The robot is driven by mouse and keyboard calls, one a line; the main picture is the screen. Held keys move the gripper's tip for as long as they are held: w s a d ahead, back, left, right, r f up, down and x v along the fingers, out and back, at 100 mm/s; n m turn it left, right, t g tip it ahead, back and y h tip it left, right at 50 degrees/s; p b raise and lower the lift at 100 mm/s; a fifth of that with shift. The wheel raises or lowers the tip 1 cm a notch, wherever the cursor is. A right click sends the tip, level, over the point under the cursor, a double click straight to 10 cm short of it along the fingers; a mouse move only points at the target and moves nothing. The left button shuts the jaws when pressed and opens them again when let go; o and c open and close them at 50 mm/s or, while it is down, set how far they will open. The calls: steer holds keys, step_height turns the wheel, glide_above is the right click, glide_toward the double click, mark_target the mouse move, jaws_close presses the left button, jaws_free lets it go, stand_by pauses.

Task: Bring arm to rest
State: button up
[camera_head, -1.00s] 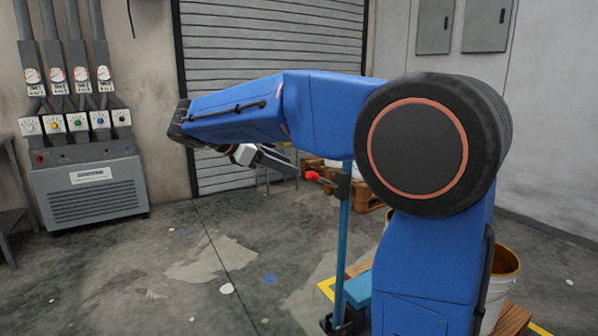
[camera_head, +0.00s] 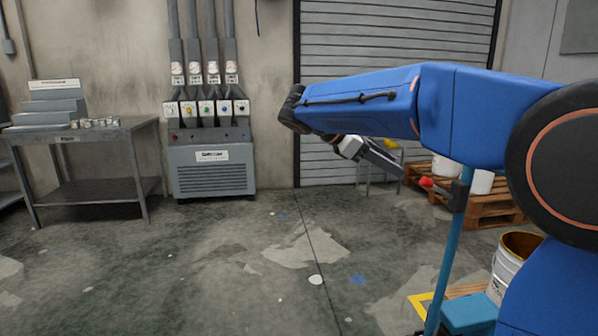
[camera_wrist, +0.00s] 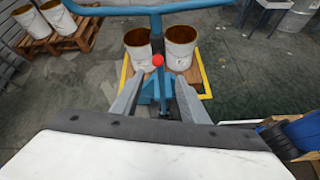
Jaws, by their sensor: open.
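My blue arm (camera_head: 460,110) reaches left across the right half of the head view, with its forearm raised and roughly level. My gripper (camera_head: 398,170) hangs below the forearm, pointing down to the right. The wrist view shows its two grey fingers (camera_wrist: 160,85) spread apart, with nothing held between them. A red knob (camera_head: 426,182) on a blue post (camera_head: 452,245) sits just beyond the fingertips. The knob also shows in the wrist view (camera_wrist: 157,60), ahead between the fingers; it looks apart from them.
Two white buckets, a left one (camera_wrist: 140,55) and a right one (camera_wrist: 180,52), stand beyond the post inside yellow edging. A wooden pallet (camera_head: 470,198) with buckets stands behind. A dispenser (camera_head: 212,168) and a metal table (camera_head: 90,132) line the wall. The middle floor is clear.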

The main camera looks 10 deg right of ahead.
steer(key=s+d+f+m+t+y, duration=0.1)
steer(key=s+d+f+m+y, duration=0.15)
steer(key=s+f, duration=0.4)
steer(key=s+d+f+m+y, duration=0.25)
steer(key=s+f, duration=0.25)
steer(key=s, duration=0.3)
steer(key=s+a+f+m+t+y, duration=0.1)
steer(key=s+a+f+m+y, duration=0.2)
steer(key=s+f+m, duration=0.2)
steer(key=s+a+f+m+t+y, duration=0.2)
steer(key=s+f+m, duration=0.4)
steer(key=s+f, duration=0.3)
steer(key=shift+s+a+f+y, duration=0.35)
steer(key=shift+a+y, duration=0.3)
steer(key=shift+y, duration=0.25)
steer(key=shift+r, duration=0.1)
